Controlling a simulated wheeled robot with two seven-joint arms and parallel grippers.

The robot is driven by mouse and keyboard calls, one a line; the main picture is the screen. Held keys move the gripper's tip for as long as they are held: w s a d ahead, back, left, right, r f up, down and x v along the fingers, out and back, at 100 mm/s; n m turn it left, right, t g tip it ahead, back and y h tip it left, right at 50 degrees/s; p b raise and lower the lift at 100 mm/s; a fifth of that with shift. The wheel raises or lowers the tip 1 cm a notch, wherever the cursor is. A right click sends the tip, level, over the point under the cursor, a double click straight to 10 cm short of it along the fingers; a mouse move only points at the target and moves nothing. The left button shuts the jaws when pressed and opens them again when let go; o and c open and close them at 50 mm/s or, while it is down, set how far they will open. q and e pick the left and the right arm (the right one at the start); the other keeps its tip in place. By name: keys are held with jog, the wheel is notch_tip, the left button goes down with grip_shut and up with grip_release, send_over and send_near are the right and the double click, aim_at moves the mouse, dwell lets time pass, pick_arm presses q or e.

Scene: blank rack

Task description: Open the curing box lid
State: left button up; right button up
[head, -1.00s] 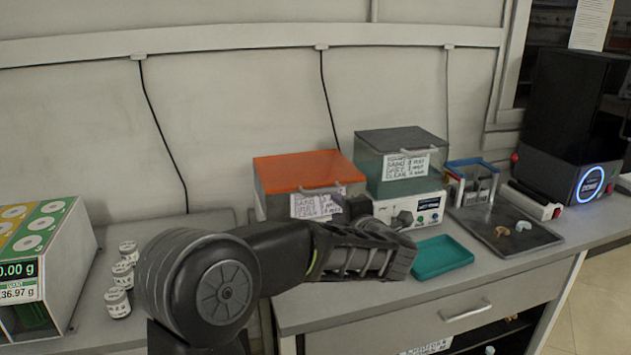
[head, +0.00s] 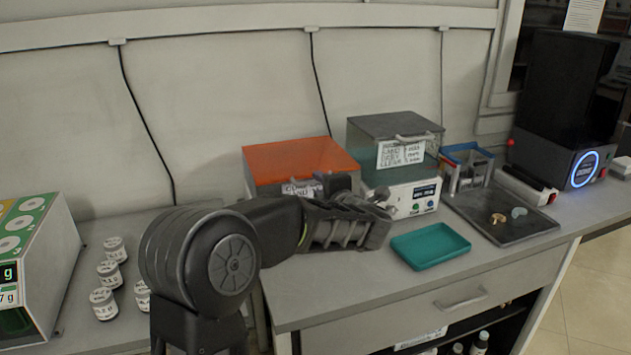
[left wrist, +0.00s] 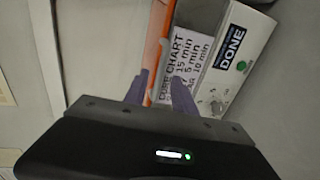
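The curing box stands on the bench with its orange lid (head: 300,160) lying flat and closed. In the left wrist view, the orange lid edge (left wrist: 158,45) and the white cure chart label (left wrist: 186,62) on its front show close up. My left gripper (head: 358,188) is at the front right of this box, partly hiding its front and label. The lid handle is hidden behind the gripper in the head view. In the left wrist view, the left gripper's fingers (left wrist: 161,88) are apart, with the orange edge and label seen between them. My right gripper is not in view.
A teal tray (head: 430,246) lies in front. A dark tray (head: 500,225) is further right. Several small jars (head: 103,303) stand left.

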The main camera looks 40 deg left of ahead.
aim_at(316, 182)
pick_arm(q)
jog(key=shift+x, duration=2)
grip_shut()
